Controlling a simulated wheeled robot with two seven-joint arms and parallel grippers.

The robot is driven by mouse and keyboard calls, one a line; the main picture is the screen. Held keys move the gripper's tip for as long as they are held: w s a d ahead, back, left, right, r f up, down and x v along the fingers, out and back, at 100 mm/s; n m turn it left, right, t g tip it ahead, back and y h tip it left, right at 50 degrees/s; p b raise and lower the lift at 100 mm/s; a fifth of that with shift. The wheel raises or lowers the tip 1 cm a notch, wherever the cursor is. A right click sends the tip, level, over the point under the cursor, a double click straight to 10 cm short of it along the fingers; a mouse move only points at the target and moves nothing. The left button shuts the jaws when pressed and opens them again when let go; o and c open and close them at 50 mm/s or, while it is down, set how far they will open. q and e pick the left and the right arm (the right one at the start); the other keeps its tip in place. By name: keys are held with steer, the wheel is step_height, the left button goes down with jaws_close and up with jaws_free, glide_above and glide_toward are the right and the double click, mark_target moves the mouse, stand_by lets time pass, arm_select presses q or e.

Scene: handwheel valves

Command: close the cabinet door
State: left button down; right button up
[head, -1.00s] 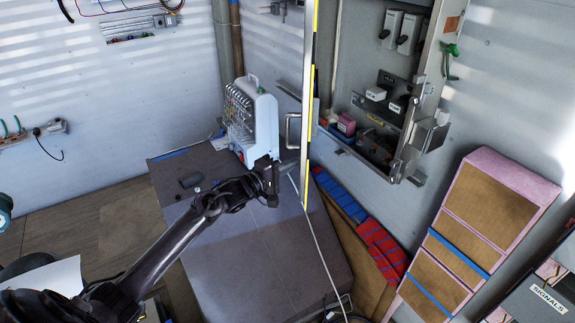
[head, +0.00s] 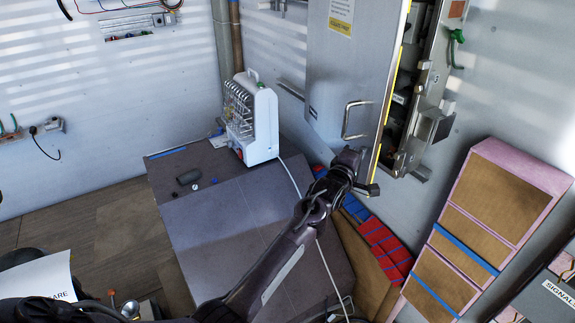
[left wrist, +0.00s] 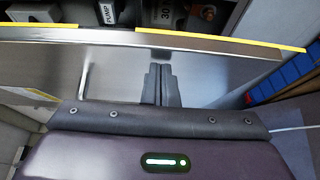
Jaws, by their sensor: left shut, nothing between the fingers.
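The cabinet door (head: 335,75) is a grey metal panel with a bar handle (head: 355,119) and a yellow-striped free edge (head: 391,99). It stands partly open, with a gap between its edge and the cabinet (head: 428,95). My left gripper (head: 368,187) is shut and empty at the door's lower part, near the free edge and below the handle. In the left wrist view the shut fingers (left wrist: 162,85) point at the door's outer face (left wrist: 205,75), with the handle (left wrist: 83,82) to their left. I cannot tell whether they touch it. My right gripper is not in view.
A white heater (head: 252,120) stands on a grey box (head: 255,225) left of the door. Blue and red blocks (head: 385,243) lie below the cabinet. A pink-edged shelf unit (head: 485,225) stands at the right. A cable runs over the grey box.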

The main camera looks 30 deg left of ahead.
mark_target(374, 155)
arm_select(q)
steer(key=w+d+b, duration=0.2)
steer(key=w+d, duration=0.1)
steer(key=shift+f, duration=0.1)
steer(key=shift+w+d+b, duration=0.2)
steer(key=shift+d+b, duration=0.05)
steer(key=shift+b, duration=0.05)
steer(key=shift+s, duration=0.1)
